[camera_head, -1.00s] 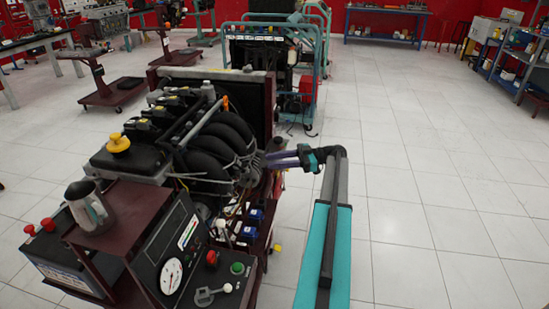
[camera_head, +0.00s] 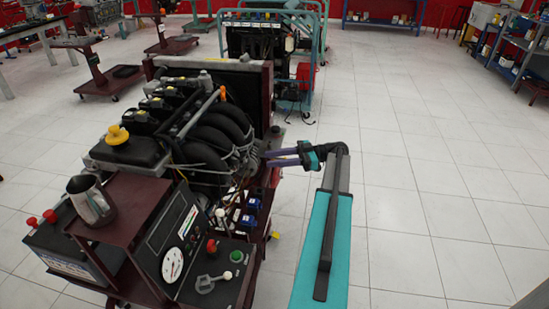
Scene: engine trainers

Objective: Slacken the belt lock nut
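An engine trainer (camera_head: 215,145) with black intake pipes stands on a dark red wheeled frame. My arm reaches in from the bottom right. My gripper (camera_head: 268,159) has two purple-grey fingers pointing left at the engine's right side, close to the alternator and belt area. The fingers look slightly apart, with a thin gap between them, but their tips merge with the engine parts. The belt lock nut is too small or hidden to make out. I cannot tell whether the fingers touch anything.
Another trainer in a teal frame (camera_head: 265,45) stands behind. The tiled floor (camera_head: 430,180) at right is clear.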

